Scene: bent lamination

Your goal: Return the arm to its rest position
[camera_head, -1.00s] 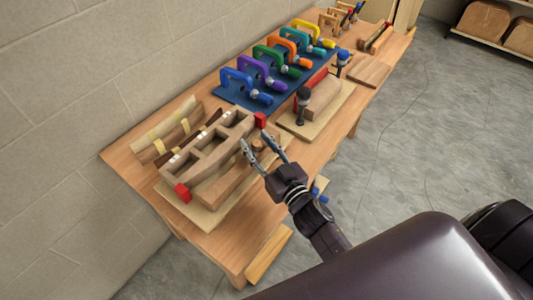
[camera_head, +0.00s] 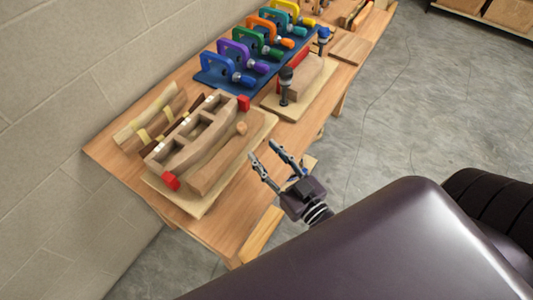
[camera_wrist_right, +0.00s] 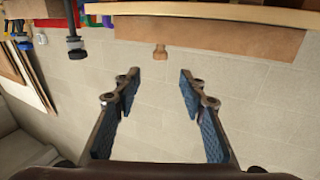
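My right gripper (camera_head: 265,162) is open and empty in the head view, off the front edge of the workbench. It is to the right of the wooden bending form (camera_head: 215,165) and apart from it. In the right wrist view the two fingers of the right gripper (camera_wrist_right: 158,85) are spread wide, with only the wall showing between them. A wooden knob (camera_wrist_right: 160,52) on the form shows beyond the fingertips. My left gripper is not in view.
The workbench (camera_head: 112,150) runs along the block wall. A blue mat (camera_head: 208,84) holds several coloured clamps. A second wooden form with a dark clamp (camera_head: 285,86) stands beside them. The grey floor (camera_head: 400,120) right of the bench is clear. A shelf with boxes (camera_head: 480,14) stands at the far right.

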